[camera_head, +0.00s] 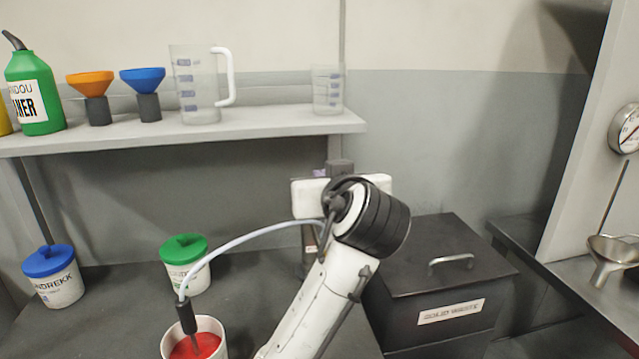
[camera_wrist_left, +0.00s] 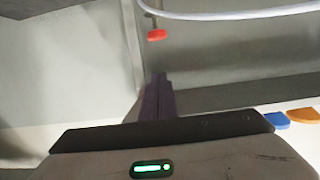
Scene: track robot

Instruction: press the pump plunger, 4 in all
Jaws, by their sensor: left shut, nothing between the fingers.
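A red knob on a thin rod, which looks like the pump plunger (camera_wrist_left: 155,35), shows in the left wrist view, apart from my gripper's fingertips. In the head view my arm hides the knob and most of the pump. My left gripper (camera_wrist_left: 160,77) has its purple fingers shut with nothing between them. In the head view its white body and a bit of purple show behind my arm's black joint. A pale hose (camera_head: 243,239) curves from behind the joint to a black nozzle (camera_head: 186,317) over a white cup (camera_head: 220,325) with red contents. My right gripper is not in view.
Tubs with blue (camera_head: 48,261) and green (camera_head: 184,248) lids stand on the dark bench. A black lidded box (camera_head: 440,250) stands right of my arm. The shelf (camera_head: 260,125) above holds a green bottle (camera_head: 35,95), funnels, a jug (camera_head: 195,85) and a beaker (camera_head: 328,90).

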